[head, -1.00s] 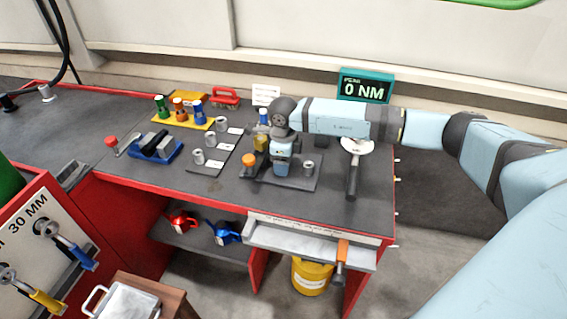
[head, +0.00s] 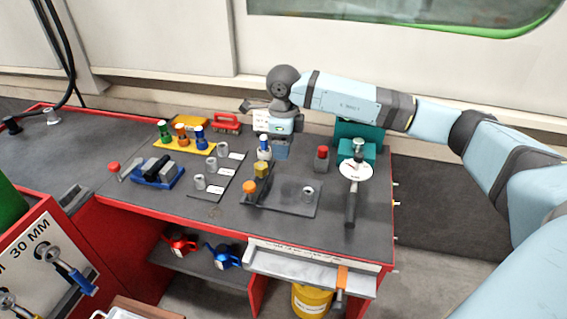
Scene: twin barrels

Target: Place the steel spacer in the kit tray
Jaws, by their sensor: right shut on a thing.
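The kit tray looks to be the dark flat tray (head: 290,208) at the bench's middle. It bears an orange-topped part (head: 249,187), a brass part (head: 261,170) and a small steel cylinder (head: 308,193). Steel cylinders (head: 210,163) also stand on a labelled plate to its left; I cannot tell which is the task's spacer. My right gripper (head: 283,158) hangs down behind the tray, beside a blue-topped white part (head: 264,153). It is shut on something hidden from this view. A grey piece (head: 248,104) left of my wrist is unclear. My left gripper is not in view.
Screwdriver-like tools with coloured handles (head: 181,135) stand in a yellow rack at the back left. A blue holder (head: 157,172) lies left. A red-topped part (head: 321,158), a teal device (head: 345,130) and a dark-handled tool (head: 351,205) stand right of the tray.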

